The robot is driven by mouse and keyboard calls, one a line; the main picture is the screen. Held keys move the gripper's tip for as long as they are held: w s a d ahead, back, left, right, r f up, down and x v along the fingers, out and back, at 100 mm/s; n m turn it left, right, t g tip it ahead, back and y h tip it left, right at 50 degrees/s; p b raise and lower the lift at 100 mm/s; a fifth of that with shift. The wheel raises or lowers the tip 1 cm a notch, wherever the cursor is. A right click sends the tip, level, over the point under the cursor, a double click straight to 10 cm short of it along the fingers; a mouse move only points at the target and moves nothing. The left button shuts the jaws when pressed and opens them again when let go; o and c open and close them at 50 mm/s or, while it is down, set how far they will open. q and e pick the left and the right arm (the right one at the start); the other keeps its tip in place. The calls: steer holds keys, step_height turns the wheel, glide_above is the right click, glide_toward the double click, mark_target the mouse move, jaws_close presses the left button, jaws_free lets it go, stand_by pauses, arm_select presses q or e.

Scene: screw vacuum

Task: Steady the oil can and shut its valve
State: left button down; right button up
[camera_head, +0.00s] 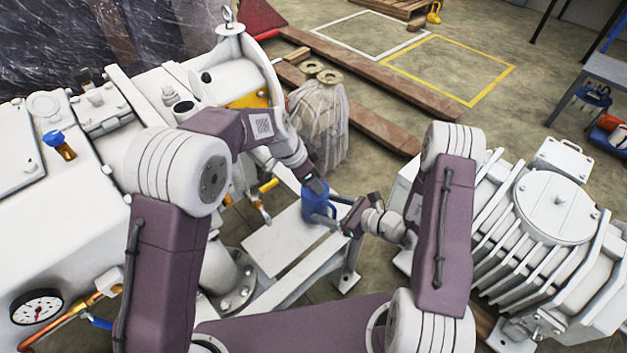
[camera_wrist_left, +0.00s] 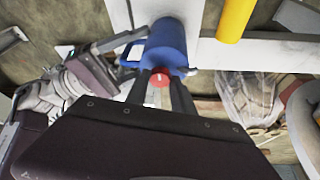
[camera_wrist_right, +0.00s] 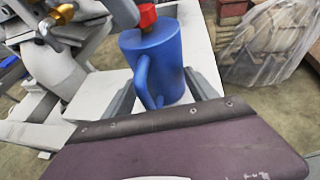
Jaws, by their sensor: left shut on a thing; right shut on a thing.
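The blue oil can (camera_head: 315,204) stands upright on a pale bench. It also shows in the left wrist view (camera_wrist_left: 168,42) and the right wrist view (camera_wrist_right: 160,58). Its red valve (camera_wrist_right: 148,14) is on top; the left wrist view shows the valve (camera_wrist_left: 160,78) between the fingers of my left gripper (camera_wrist_left: 160,88), which is shut on it from above. My right gripper (camera_wrist_right: 158,88) is shut on the can from the right side in the head view, one finger on each side of the body, with the blue handle (camera_wrist_right: 145,82) between them. The exact finger contact is partly hidden.
The pale bench (camera_head: 278,250) has bare room left of and in front of the can. A large white machine (camera_head: 75,215) stands close at left, with a yellow-handled fitting (camera_head: 268,186) near the bench. A finned white machine (camera_head: 545,235) stands at right. A plastic-wrapped stack (camera_head: 320,122) is behind.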

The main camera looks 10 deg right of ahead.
stand_by(0.3)
arm_select(q)
steer(key=c, duration=1.1)
jaws_free()
steer(key=shift+o, duration=0.2)
steer(key=v, duration=1.2)
arm_select(e)
steer(key=o, duration=1.8)
